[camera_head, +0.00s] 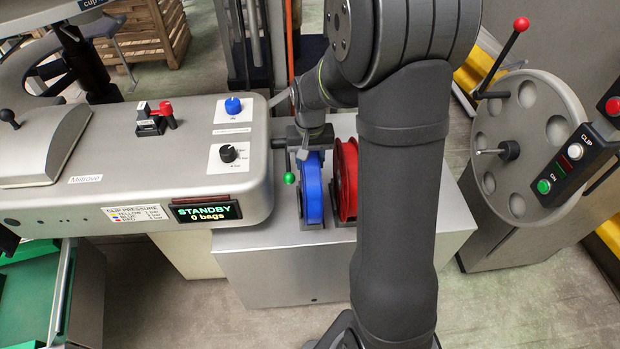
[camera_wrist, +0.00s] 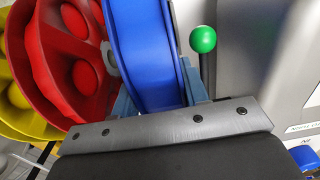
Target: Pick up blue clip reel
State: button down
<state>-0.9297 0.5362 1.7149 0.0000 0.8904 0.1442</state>
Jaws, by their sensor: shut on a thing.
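The blue clip reel (camera_head: 313,192) stands upright in a holder on the metal box beside the machine, left of the red reel. It also fills the upper middle of the wrist view (camera_wrist: 145,50). My gripper (camera_head: 308,150) is at the top of the blue reel and shut on it. In the wrist view, blue-grey pieces flank the reel's two sides. My arm hides part of the area to the right, and the exact finger contact is hard to see in the head view.
The red reel (camera_head: 346,181) stands close on the right. A green-knobbed lever (camera_head: 289,178) is just left of the blue reel. A yellow reel (camera_wrist: 12,100) shows past the red one. The machine (camera_head: 120,195) with its STANDBY display (camera_head: 205,211) is left; a grey disc (camera_head: 527,140) is right.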

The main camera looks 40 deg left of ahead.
jog(key=shift+r, duration=0.15)
notch_tip(320, 180, up, 28)
dwell(0.4)
dwell(0.8)
